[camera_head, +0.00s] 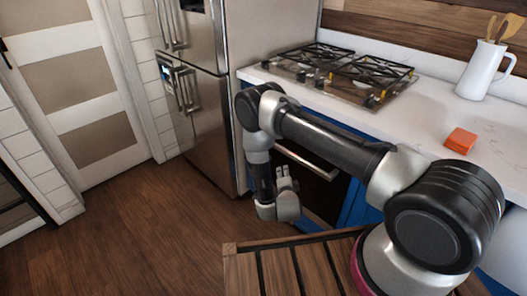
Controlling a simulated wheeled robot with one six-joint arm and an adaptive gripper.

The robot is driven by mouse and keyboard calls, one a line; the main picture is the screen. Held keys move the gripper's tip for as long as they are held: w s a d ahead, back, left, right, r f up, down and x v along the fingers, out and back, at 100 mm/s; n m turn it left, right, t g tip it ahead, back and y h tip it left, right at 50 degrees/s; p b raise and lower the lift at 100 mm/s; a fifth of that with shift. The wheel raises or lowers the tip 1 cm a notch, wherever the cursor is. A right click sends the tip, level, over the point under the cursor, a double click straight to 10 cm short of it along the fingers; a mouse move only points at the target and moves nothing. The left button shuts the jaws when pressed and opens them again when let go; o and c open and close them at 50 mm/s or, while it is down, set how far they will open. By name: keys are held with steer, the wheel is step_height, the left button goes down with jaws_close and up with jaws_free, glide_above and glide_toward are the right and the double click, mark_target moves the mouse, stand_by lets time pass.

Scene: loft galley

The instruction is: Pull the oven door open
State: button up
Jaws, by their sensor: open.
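The oven (304,188) is built into the blue cabinets under the gas cooktop, with a dark front and a silver bar handle (307,163) along its top. Its door looks closed, though my arm hides part of it. My gripper (287,182) is open in front of the left part of the oven, below the level of the handle, with its fingers pointing up in the picture. It holds nothing that I can see. I cannot tell how far it is from the door.
A gas cooktop (340,75) sits in the white counter (440,122). An orange block (460,140) and a white jug (483,70) with wooden utensils stand on it. A steel fridge (205,130) is left of the oven. The wood floor (150,225) at left is clear.

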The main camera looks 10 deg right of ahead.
mark_target(283, 152)
step_height(283, 152, up, 7)
steer(key=w+m+t, duration=0.1)
steer(key=m+t, duration=0.2)
steer(key=shift+m+h, duration=0.3)
steer(key=w, duration=0.8)
steer(key=shift+d+r, duration=0.1)
steer(key=shift+d, duration=0.2)
jaws_close()
